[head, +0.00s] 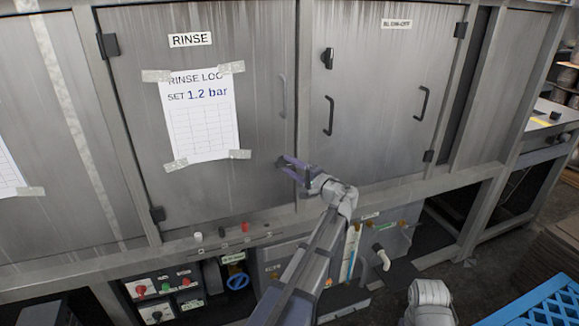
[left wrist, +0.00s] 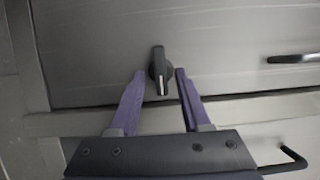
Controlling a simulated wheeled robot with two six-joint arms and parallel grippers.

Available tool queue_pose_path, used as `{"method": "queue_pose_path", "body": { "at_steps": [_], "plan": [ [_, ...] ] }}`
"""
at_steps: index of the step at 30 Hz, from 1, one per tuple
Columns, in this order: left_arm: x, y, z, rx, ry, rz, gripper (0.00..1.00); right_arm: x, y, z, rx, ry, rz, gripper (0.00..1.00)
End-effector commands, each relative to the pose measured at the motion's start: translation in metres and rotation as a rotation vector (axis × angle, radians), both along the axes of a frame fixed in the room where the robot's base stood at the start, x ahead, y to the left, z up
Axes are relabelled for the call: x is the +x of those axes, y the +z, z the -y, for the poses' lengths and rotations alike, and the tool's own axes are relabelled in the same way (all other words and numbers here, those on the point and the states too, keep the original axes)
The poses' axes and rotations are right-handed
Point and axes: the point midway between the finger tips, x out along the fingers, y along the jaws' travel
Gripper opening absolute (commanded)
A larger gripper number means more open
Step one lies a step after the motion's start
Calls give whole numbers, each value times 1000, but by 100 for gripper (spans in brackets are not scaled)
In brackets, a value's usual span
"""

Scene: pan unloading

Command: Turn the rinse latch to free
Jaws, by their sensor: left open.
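The rinse latch (left wrist: 158,70) is a small dark knob with a pale line on its pointer, on a grey metal door. In the left wrist view its pointer points down towards my gripper, at the frame post beside the door. My left gripper (left wrist: 160,74) is open, with one purple finger on each side of the latch. A small gap shows on both sides. In the head view my left gripper (head: 283,166) is at the lower right of the door labelled RINSE (head: 135,105) and hides the latch. My right gripper is not in view.
The rinse door's handle (head: 283,97) is above my left gripper. The door to the right has a similar dark latch (head: 327,58) and dark handles (head: 329,115). A taped log sheet (head: 203,125) hangs left. Switches (head: 160,289) and a blue valve wheel (head: 238,281) sit below.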

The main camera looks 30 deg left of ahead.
Motion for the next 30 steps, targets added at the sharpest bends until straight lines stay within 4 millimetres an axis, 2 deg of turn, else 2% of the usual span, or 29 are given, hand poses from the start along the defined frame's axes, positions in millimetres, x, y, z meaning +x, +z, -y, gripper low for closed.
{"method": "queue_pose_path", "body": {
  "at_steps": [6,13,18,30],
  "plan": [
    [-13,1,36,2,-5,1,48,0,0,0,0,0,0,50],
    [-21,1,63,3,-3,1,48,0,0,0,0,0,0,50],
    [-23,1,68,3,-1,0,48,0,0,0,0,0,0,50],
    [-23,1,68,3,-1,0,48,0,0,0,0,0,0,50]
  ]
}}
